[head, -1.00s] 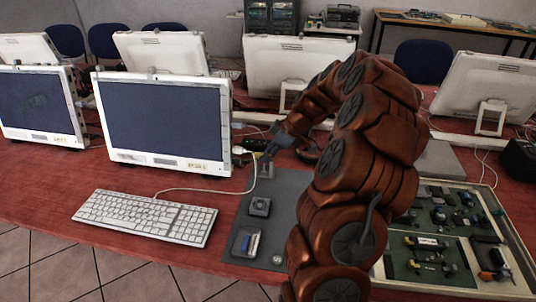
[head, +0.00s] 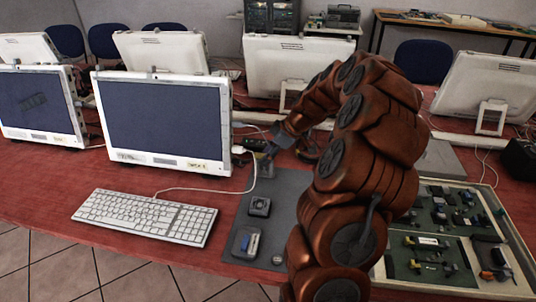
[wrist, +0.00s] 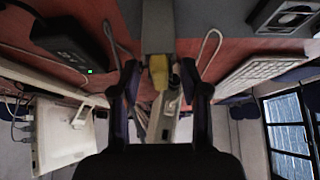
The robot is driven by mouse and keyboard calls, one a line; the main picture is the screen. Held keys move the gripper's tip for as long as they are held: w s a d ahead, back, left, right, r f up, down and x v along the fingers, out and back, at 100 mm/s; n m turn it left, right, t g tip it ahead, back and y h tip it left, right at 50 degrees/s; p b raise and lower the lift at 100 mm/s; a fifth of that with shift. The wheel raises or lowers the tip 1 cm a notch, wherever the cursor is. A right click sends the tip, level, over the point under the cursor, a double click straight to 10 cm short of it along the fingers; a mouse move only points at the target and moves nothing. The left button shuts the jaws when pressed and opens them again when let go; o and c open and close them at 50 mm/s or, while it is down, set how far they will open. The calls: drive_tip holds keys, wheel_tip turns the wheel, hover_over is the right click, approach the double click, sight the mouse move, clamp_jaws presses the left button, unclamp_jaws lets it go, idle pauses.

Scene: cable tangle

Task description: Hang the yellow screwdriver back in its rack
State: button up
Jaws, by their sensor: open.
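My gripper (head: 264,154) is at the far end of the grey mat, beside the right edge of the near monitor. In the wrist view my gripper (wrist: 159,68) is open, with one dark finger on each side of the yellow screwdriver (wrist: 158,76). Its yellow handle is between the fingers, and I see a gap on both sides. The handle's upper end in that view meets a grey-beige block, seemingly the rack (wrist: 157,28). The rack also shows as a small grey block in the head view (head: 266,169). The screwdriver's shaft and its exact seating are hidden.
A white keyboard (head: 145,217) and its cable lie left of the grey mat (head: 278,215). A monitor (head: 165,118) stands close behind. A black box (wrist: 72,47) with a green light lies beside my gripper. A parts tray (head: 440,285) is at right.

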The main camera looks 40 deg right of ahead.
drive_tip(key=v, duration=1.2)
wheel_tip(320, 180, up, 6)
idle(1.1)
idle(0.5)
